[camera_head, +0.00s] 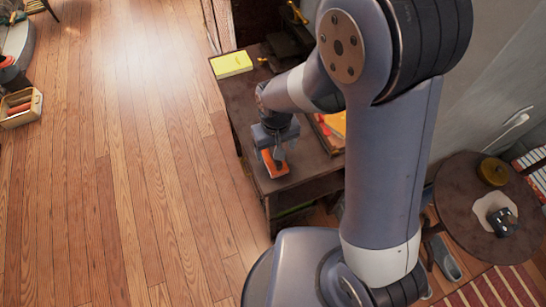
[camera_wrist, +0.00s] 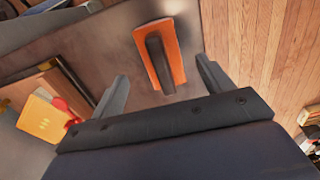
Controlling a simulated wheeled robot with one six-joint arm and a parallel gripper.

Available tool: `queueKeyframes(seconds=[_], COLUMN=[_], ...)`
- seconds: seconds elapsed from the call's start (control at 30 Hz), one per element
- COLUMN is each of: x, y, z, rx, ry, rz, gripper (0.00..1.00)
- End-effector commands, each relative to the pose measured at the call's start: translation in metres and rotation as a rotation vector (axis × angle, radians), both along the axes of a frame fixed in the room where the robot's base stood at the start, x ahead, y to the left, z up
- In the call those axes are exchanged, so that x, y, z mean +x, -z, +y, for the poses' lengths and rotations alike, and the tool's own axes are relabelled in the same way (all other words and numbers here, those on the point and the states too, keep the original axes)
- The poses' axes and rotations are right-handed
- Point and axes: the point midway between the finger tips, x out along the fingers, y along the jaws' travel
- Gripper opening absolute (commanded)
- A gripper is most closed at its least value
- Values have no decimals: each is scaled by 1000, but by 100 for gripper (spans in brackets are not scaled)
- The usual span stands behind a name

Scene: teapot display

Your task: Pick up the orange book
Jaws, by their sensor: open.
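The orange book (camera_head: 281,170) lies on the dark table, just below my gripper (camera_head: 274,148) in the head view. In the wrist view the orange book (camera_wrist: 177,58) is ahead of my gripper (camera_wrist: 163,86), roughly centred between its two spread fingers. A dark elongated block (camera_wrist: 159,62) appears on or against the book's face; I cannot tell whether it is part of it. The gripper is open and nothing is between its fingers. My wrist hides part of the book in the head view.
The dark table (camera_head: 231,97) also bears a yellow box (camera_head: 231,64) at its far end. A wooden tray (camera_wrist: 62,75) beside the book holds a yellow-orange item (camera_wrist: 42,118) with a red piece near it. A round table (camera_head: 459,187) stands at right. The wooden floor at left is mostly clear.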

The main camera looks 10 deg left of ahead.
Motion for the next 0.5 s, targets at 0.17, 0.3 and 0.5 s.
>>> queueKeyframes(seconds=[0.17, 0.3, 0.5], x=[0, 2, 2], y=[16, 34, 50], z=[2, 4, 4], rx=[-2, -3, -1], ry=[-1, -1, -1], rz=[3, 4, 1], gripper=[75, 75, 75])
